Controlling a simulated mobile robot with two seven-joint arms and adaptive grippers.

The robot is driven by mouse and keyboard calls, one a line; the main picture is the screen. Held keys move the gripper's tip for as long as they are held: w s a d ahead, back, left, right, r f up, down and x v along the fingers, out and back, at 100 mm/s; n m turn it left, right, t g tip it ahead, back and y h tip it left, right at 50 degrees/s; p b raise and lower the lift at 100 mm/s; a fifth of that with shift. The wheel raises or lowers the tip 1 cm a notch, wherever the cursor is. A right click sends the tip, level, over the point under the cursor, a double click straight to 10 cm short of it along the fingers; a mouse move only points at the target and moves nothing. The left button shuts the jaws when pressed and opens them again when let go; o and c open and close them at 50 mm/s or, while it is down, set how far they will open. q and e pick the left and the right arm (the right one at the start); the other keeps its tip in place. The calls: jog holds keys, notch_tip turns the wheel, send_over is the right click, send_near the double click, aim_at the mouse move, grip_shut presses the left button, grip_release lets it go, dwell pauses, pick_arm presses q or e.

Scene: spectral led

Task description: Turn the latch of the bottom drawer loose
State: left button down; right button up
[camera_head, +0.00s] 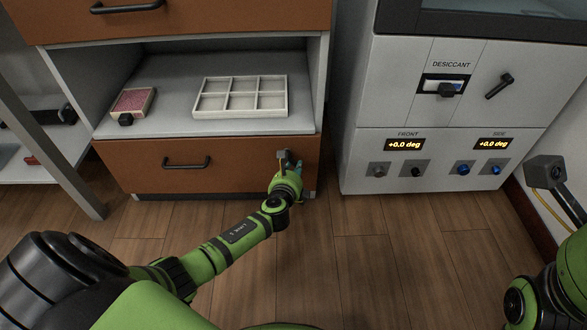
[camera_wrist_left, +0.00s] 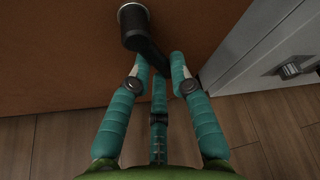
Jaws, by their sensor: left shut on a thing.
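The bottom drawer (camera_head: 225,172) is a closed orange-brown front below the open shelf. Its latch (camera_head: 283,155) is at the drawer's upper right. In the left wrist view the latch (camera_wrist_left: 137,28) is a silver disc with a black lever slanting down and to the right. My left gripper (camera_head: 291,166) is at the latch. In the left wrist view its teal fingers (camera_wrist_left: 162,66) are shut on the lever's lower end, partly hiding it.
The bottom drawer's black handle (camera_head: 186,162) is left of the latch. A sectioned white tray (camera_head: 197,106) and a small pink-filled box (camera_head: 148,104) sit on the shelf above. A white instrument cabinet (camera_head: 360,130) stands close on the right. The wooden floor in front is clear.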

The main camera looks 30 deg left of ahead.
pick_arm(q)
jog(key=c, duration=1.4)
grip_release()
jog(key=v, duration=1.2)
